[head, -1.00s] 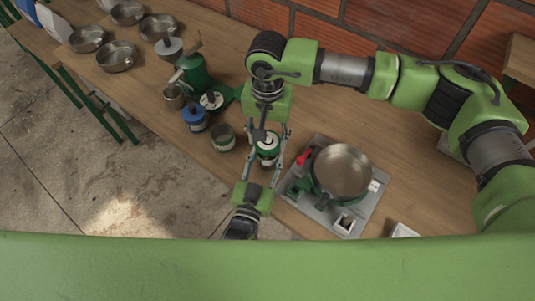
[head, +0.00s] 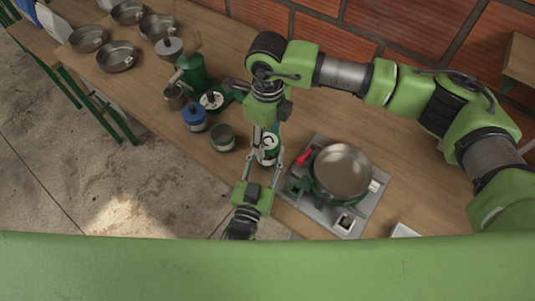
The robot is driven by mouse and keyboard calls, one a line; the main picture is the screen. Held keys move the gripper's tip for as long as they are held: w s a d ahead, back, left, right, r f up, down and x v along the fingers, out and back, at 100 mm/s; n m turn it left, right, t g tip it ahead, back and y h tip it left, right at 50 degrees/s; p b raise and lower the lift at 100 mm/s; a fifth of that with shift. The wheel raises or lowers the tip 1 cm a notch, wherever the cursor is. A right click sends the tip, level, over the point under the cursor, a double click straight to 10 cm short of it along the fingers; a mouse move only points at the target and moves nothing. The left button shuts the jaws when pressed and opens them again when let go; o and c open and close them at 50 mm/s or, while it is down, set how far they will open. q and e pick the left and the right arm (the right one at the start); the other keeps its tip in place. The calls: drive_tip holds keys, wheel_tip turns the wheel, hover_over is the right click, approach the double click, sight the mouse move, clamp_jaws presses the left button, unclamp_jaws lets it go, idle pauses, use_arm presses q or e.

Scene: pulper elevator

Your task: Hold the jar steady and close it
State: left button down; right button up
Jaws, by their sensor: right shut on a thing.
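The jar (head: 268,152), green and white with a dark mark, stands near the table's front edge in the middle of the head view. My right gripper (head: 264,136) points down onto its top from above and is shut, seemingly on the jar's lid, which the fingers largely hide. My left gripper (head: 263,163) reaches in from the front, with one finger on each side of the jar. I cannot tell whether its fingers press on the jar or only stand around it.
A metal pan (head: 342,170) on a grey plate stands close right of the jar. An open green jar (head: 222,138), a blue-lidded jar (head: 194,117) and a green grinder (head: 192,72) stand to the left. Several metal bowls (head: 117,56) lie farther left.

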drive_tip(key=m, duration=0.3)
drive_tip(key=shift+m, duration=0.4)
drive_tip(key=m, duration=0.3)
drive_tip(key=shift+m, duration=0.4)
drive_tip(key=m, duration=0.6)
drive_tip(key=o, duration=1.3)
wheel_tip(320, 180, up, 12)
